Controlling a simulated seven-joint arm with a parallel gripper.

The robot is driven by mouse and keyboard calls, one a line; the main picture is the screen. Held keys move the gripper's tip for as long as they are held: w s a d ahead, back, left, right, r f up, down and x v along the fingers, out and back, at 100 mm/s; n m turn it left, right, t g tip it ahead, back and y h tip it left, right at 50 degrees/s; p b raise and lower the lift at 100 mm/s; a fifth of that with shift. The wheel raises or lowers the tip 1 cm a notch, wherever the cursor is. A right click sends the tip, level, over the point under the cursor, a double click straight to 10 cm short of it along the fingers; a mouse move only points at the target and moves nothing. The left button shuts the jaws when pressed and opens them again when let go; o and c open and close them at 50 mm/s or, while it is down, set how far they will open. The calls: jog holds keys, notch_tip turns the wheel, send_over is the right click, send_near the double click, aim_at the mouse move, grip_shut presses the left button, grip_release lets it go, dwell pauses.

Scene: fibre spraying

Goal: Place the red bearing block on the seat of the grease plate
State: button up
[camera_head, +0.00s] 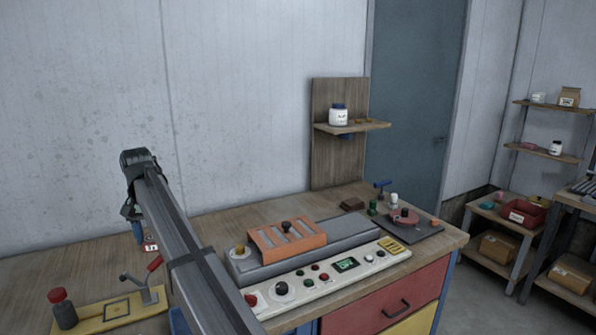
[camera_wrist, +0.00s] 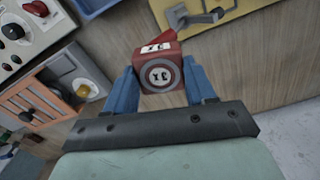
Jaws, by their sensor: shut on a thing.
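My gripper (camera_wrist: 163,85) has blue fingers and is shut on the red bearing block (camera_wrist: 171,56), a red cube with white labels and a grey ring on one face. In the head view the block (camera_head: 151,246) shows as a small red and white patch beside a blue finger, mostly hidden by my arm. It is held above the bench, behind the yellow plate (camera_head: 92,322), which I take as the grease plate. The plate bears a dark outlined square, the likely seat (camera_head: 117,308), and a red-handled lever (camera_head: 154,264). In the wrist view the plate (camera_wrist: 238,7) is beyond the block.
A dark bottle with a red cap (camera_head: 64,311) stands at the plate's left end. To the right are a control panel (camera_head: 318,279) and an orange slotted box (camera_head: 287,245). The wooden bench (camera_head: 50,262) is bare behind the plate. A shelf (camera_head: 352,127) stands at the back.

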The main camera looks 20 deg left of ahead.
jog(key=w+d+m, duration=0.1)
jog(key=w+d, duration=0.7)
jog(key=w, duration=0.5)
jog(key=shift+m, duration=0.5)
jog(key=w+d+f, duration=0.1)
jog(key=w+d, duration=0.5)
jog(key=d, duration=0.3)
jog(key=w+d+f, duration=0.1)
jog(key=w+d, duration=0.5)
jog(key=d, duration=0.2)
jog(key=w+d+f, duration=0.1)
jog(key=w+d, duration=0.5)
jog(key=d, duration=0.3)
jog(key=shift+w+d+f, duration=0.15)
jog(key=shift+w+d, duration=0.1)
jog(key=shift+d, duration=0.05)
jog(key=w+d+f, duration=0.2)
jog(key=d, duration=0.9)
jog(key=w+d+f, duration=0.2)
jog(key=d+f, duration=0.1)
jog(key=d, duration=0.7)
jog(key=s+d+f+m, duration=0.2)
jog(key=s+d+f, duration=0.4)
jog(key=s+d, duration=0.3)
jog(key=s+d+f+m, duration=0.2)
jog(key=s+d+f, duration=0.5)
jog(key=s, duration=0.8)
jog(key=d, duration=0.3)
jog(key=shift+s, duration=0.25)
jog(key=shift+w, duration=0.1)
